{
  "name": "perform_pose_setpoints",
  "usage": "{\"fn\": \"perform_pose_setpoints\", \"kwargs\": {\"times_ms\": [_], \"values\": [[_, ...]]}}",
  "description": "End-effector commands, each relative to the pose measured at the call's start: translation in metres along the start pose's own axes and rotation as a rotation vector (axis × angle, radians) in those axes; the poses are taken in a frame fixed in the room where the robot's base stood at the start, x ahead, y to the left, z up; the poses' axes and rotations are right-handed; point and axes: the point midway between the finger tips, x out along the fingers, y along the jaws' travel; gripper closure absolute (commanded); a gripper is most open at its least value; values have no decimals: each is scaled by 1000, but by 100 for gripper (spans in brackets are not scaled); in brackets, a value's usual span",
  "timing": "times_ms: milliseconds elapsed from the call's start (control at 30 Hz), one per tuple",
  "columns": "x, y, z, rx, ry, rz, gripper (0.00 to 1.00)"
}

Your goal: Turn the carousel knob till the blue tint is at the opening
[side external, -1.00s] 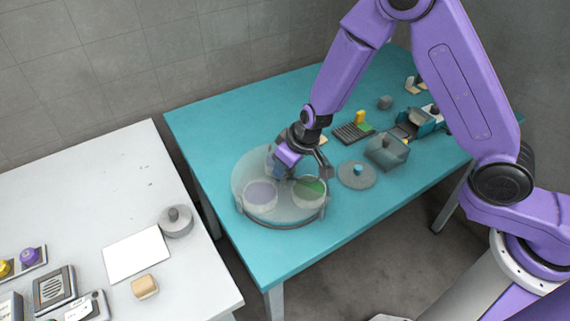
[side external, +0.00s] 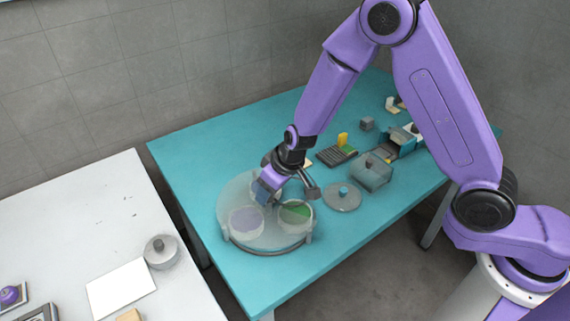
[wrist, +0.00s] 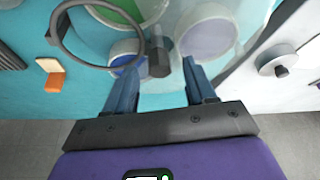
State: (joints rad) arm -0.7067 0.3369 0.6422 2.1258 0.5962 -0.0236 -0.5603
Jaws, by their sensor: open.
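The carousel (side external: 268,247) is a round grey base under a clear domed cover on the teal table. Its dark knob (wrist: 158,58) stands upright between the fingers of my open gripper (wrist: 158,82), apart from both. The blue tint (wrist: 124,62) is a cup left of the knob in the wrist view, partly covered by a dark ring (wrist: 62,45). The green tint (wrist: 122,8) is at the top, also partly inside that ring; the pale purple tint (wrist: 208,38) is on the right. In the side view, my gripper (side external: 285,192) is over the carousel and hides the knob; blue is not clear there.
A rack with a yellow block (side external: 342,140) is behind. A white table (side external: 110,215) with a grey knobbed disc (side external: 160,252) is at left.

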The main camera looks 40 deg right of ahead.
Motion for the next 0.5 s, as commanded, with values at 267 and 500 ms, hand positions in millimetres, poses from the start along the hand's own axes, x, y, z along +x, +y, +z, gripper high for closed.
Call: {"fn": "perform_pose_setpoints", "kwargs": {"times_ms": [267, 500], "values": [[-12, 0, 2, 0, 2, -1, 45], [-22, -2, 0, -2, 5, -7, 45]]}}
